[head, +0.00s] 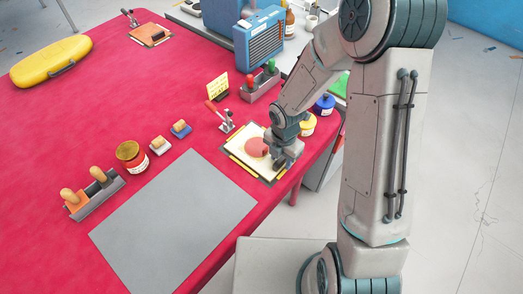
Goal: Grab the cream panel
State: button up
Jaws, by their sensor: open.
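The cream panel (240,146) lies near the table's right edge, on a darker base with yellow strips along its sides. A round reddish patch (257,147) is on its upper middle. My gripper (282,164) is open, pointing down at the panel's right side. It hides part of that edge. I cannot tell whether the fingertips touch the panel or are just above it.
A toggle clamp (222,118) stands just behind the panel. Yellow (304,124) and blue (324,104) jars stand right of my gripper. A grey sheet (175,225) lies front left. Red table (140,90) is clear at mid-left.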

grip_shut()
dwell(0.3)
